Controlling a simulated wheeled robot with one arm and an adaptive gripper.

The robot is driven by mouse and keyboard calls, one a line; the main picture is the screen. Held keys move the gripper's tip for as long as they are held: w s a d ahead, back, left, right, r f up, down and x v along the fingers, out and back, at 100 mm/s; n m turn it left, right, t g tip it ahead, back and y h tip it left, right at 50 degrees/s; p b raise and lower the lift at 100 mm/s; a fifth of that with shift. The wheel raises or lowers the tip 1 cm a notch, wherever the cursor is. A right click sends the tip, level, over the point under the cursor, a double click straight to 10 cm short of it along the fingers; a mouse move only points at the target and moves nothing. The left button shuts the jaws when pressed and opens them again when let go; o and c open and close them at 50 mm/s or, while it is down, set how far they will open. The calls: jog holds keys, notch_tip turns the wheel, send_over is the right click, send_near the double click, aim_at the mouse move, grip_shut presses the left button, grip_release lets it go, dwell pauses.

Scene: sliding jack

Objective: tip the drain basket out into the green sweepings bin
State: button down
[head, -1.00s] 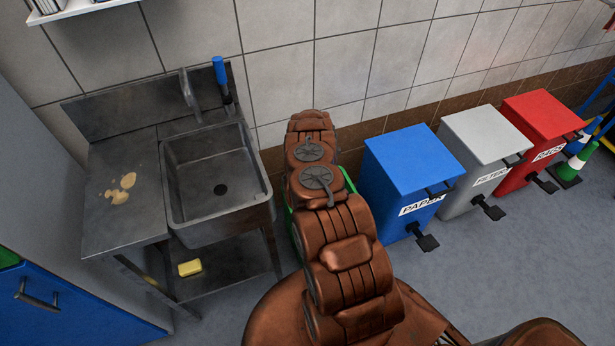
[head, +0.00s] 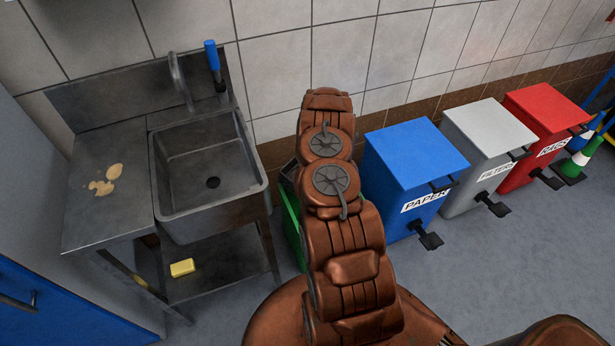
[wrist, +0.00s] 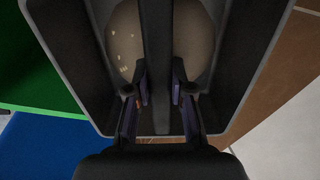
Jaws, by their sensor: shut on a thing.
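My gripper (wrist: 158,90) is shut on the dark middle bar of the drain basket (wrist: 255,50), a grey box with sloping walls that fills the middle of the wrist view. Two rounded pale-brown areas show inside it, the left one with small light specks; I cannot tell how full it is. The green sweepings bin (head: 291,226) stands on the floor between the sink and the blue bin, mostly hidden by my arm in the head view. Green also shows left of the basket in the wrist view (wrist: 40,60). My arm hides the gripper in the head view.
A steel sink (head: 210,175) with a blue-handled brush (head: 213,60) stands left. A yellow sponge (head: 182,267) lies on its lower shelf. Right of the green bin stand the blue PAPER bin (head: 410,155), grey FILTER bin (head: 485,145) and red RAGS bin (head: 545,120). The tiled wall is close behind.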

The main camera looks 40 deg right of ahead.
jog(key=shift+t+b, duration=1)
jog(key=shift+b, duration=5.25)
jog(key=t+b, duration=0.1)
jog(key=b, duration=0.4)
jog(key=t+b, duration=0.1)
jog(key=b, duration=0.4)
jog(key=shift+s+r+y, duration=0.15)
jog(key=shift+s+y, duration=0.2)
jog(key=shift+y, duration=0.05)
jog(key=t+b, duration=0.1)
jog(key=b, duration=0.3)
jog(key=t+b, duration=0.1)
jog(key=b, duration=0.2)
jog(key=shift+s+d+r+y+b, duration=0.1)
jog(key=shift+s+r+y+b, duration=0.1)
jog(key=shift+s+y+b, duration=0.15)
jog(key=t+b, duration=0.1)
jog(key=b, duration=0.1)
jog(key=shift+s+b, duration=0.3)
jog(key=shift+b, duration=0.05)
jog(key=t+b, duration=0.1)
jog(key=b, duration=0.1)
jog(key=s+t+b, duration=0.1)
jog(key=b, duration=0.1)
jog(key=shift+d+r+b, duration=0.1)
jog(key=shift+r+b, duration=0.2)
jog(key=shift+r, duration=0.15)
notch_tip(320, 180, up, 10)
jog(key=p, duration=0.6)
jog(key=shift+p, duration=0.35)
